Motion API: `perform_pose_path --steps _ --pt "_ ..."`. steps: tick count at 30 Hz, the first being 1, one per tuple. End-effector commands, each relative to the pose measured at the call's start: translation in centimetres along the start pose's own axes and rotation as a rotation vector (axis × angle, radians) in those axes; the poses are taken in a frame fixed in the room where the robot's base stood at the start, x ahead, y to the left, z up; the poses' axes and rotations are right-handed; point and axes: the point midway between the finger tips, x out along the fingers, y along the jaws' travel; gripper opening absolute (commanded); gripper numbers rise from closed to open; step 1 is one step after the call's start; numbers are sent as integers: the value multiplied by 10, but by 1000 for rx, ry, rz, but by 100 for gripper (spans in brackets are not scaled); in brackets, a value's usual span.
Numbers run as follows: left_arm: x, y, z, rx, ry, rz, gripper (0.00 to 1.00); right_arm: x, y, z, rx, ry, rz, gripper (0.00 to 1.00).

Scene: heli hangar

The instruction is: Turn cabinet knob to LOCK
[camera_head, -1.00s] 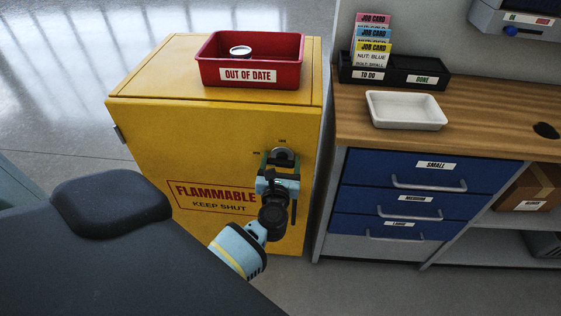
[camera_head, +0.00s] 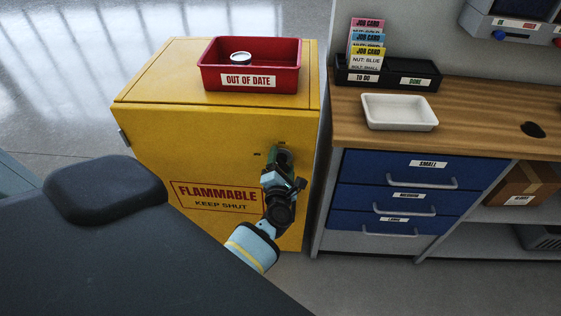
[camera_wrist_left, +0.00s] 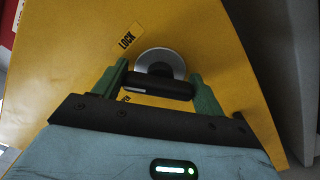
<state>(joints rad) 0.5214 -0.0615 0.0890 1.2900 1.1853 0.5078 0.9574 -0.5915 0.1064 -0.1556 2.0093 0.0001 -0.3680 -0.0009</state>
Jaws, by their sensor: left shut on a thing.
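The yellow cabinet (camera_head: 215,135) has a knob with a round grey base (camera_wrist_left: 160,63) and a dark bar handle (camera_wrist_left: 158,86). In the left wrist view a LOCK label (camera_wrist_left: 127,40) is up-left of the knob. Another label (camera_wrist_left: 125,98), partly hidden by my gripper, is down-left. The bar lies between the two label directions, in line with neither. My left gripper (camera_wrist_left: 160,85) is shut on the bar, with one green finger at each end. In the head view my left gripper (camera_head: 284,172) covers most of the knob. My right gripper is not in view.
A red OUT OF DATE bin (camera_head: 250,82) holding a can (camera_head: 240,57) stands on the cabinet. To the right is a wooden bench (camera_head: 465,125) with a white tray (camera_head: 399,112), a card holder (camera_head: 387,72) and blue drawers (camera_head: 400,200). Grey floor lies in front.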

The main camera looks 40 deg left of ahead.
Motion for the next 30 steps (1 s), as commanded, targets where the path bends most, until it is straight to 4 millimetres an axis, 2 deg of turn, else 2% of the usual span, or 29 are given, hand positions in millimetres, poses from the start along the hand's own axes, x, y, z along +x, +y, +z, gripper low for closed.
perform_pose_path --steps 15,21,30 --pt "0 -1 1 439 0 0 48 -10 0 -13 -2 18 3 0" --pt "0 -2 1 543 -1 0 48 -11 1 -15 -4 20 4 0" --pt "0 -2 0 611 0 0 48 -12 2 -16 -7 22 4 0"
